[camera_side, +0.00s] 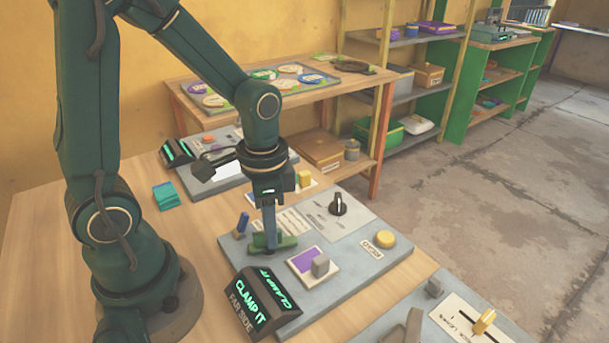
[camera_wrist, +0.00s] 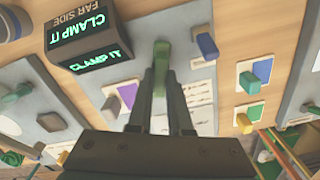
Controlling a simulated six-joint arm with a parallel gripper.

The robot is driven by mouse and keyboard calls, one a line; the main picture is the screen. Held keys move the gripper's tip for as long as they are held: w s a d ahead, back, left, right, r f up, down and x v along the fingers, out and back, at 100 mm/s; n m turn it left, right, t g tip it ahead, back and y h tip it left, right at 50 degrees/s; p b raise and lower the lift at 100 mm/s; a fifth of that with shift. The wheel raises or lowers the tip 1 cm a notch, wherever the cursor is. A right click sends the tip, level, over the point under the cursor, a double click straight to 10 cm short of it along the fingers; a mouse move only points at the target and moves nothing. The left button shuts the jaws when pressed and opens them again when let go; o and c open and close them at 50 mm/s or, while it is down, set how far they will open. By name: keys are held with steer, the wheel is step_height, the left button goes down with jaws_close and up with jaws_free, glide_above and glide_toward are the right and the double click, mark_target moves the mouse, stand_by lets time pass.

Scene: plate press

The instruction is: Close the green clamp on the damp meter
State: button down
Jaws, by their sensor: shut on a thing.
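The damp meter (camera_side: 350,268) is a grey panel on the wooden bench in the side view. The green clamp (camera_side: 288,242) is a small green piece on its near left part. It also shows in the wrist view (camera_wrist: 161,50), standing between my finger ends. My gripper (camera_side: 270,236) points down from above and is shut on the green clamp. In the wrist view my gripper (camera_wrist: 161,72) has both dark fingers close about the clamp's handle. The fingers hide part of the clamp, and I cannot tell how far it is closed.
A blue lever (camera_side: 242,223), a black knob (camera_side: 337,206), a grey block (camera_side: 320,265) and a yellow button (camera_side: 386,240) stand near my gripper. Other panels lie before and behind.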

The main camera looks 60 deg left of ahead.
steer(key=m, duration=0.4)
steer(key=shift+d+m, duration=0.1)
steer(key=shift+m, duration=0.2)
steer(key=m, duration=0.4)
steer(key=shift+s+m, duration=0.15)
steer(key=shift+m, duration=0.15)
steer(key=c, duration=0.8)
jaws_free()
steer(key=shift+c, duration=0.2)
steer(key=shift+r, duration=0.1)
steer(key=shift+r, duration=2.5)
